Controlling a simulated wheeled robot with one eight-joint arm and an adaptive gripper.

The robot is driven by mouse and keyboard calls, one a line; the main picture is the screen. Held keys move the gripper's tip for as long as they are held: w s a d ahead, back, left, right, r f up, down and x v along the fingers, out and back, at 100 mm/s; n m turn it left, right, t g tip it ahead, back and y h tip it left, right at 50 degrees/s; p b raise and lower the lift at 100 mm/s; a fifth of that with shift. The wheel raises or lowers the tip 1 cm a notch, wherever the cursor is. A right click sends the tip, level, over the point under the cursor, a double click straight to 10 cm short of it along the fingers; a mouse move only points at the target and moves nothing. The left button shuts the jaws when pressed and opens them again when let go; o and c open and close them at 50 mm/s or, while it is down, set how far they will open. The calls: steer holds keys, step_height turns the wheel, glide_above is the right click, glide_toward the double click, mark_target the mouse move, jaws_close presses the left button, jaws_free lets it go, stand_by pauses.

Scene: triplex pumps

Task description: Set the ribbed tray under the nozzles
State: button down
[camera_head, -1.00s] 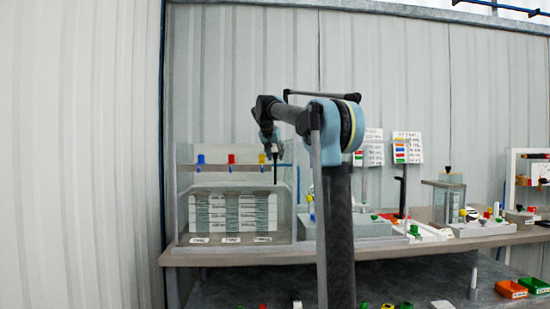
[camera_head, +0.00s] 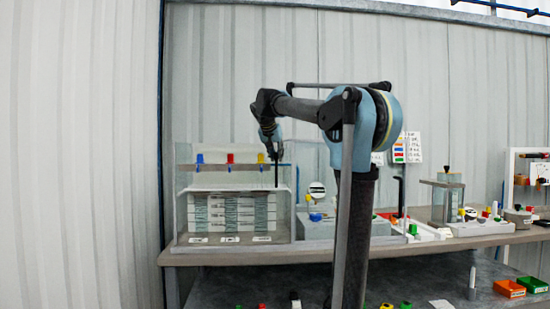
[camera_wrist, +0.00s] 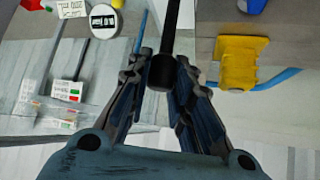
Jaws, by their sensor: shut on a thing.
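My gripper (camera_head: 271,138) is at the right end of a clear-walled case (camera_head: 293,215). It is shut on a black rod (camera_head: 276,173) that hangs down just in front of the case's upper right. In the wrist view the rod (camera_wrist: 163,70) stands between both fingers. The blue nozzle (camera_head: 200,159), red nozzle (camera_head: 230,159) and yellow nozzle (camera_head: 261,158) sit in a row along a bar. Below them is a white ledge, with white layered slats (camera_head: 237,212) under it. I cannot tell which piece is the ribbed tray, or whether the rod joins it.
A grey bench (camera_head: 225,257) carries the case. A round black-and-white marked piece (camera_head: 317,189) and a blue part stand right of it. A clear box (camera_head: 442,198) is farther right. Orange bins (camera_head: 511,288) lie on the lower shelf.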

steer(key=s, duration=0.5)
steer(key=shift+s, duration=0.2)
steer(key=shift+f, duration=0.1)
steer(key=c, duration=1.4)
jaws_free()
steer(key=shift+s, duration=0.2)
steer(key=shift+r, duration=0.2)
steer(key=v, duration=1.1)
steer(key=shift+s+a+r, duration=0.15)
steer(key=shift+a+r, duration=0.05)
steer(key=shift+r, duration=0.05)
